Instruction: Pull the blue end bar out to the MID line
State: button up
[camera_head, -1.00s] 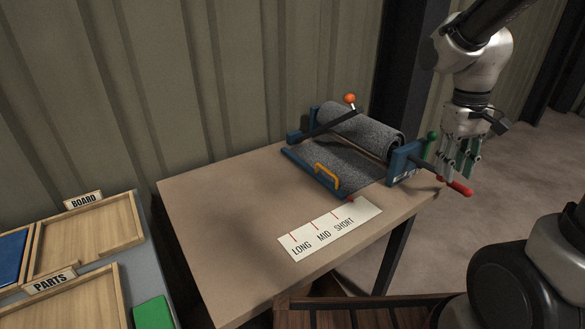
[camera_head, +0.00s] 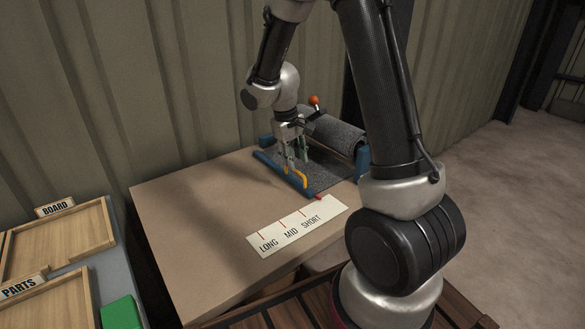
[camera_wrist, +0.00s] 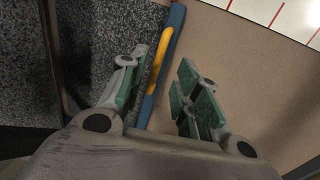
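The blue end bar (camera_head: 264,158) lies on the table at the front edge of a grey speckled sheet (camera_head: 322,172), which comes off a roll (camera_head: 335,132). A yellow handle (camera_head: 293,179) stands on the bar. The red pointer (camera_head: 318,198) at the bar's near end is to the right of the SHORT line on the white scale (camera_head: 297,226); the MID line (camera_head: 280,224) is farther left. My gripper (camera_head: 297,163) is open just over the handle. In the wrist view, the yellow handle (camera_wrist: 161,58) and the blue bar (camera_wrist: 177,17) show between the spread fingers, closer to the left one.
An orange-knobbed lever (camera_head: 314,100) stands over the roll. The table top (camera_head: 195,205) is bare to the left of the bar. At the far left are wooden trays marked BOARD (camera_head: 60,238) and PARTS (camera_head: 60,300), and a green block (camera_head: 121,313).

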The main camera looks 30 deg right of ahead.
aim_at(298, 172)
jog(key=f, duration=0.2)
jog(key=d+f, duration=0.1)
jog(key=f, duration=0.1)
jog(key=shift+f, duration=0.1)
grip_shut()
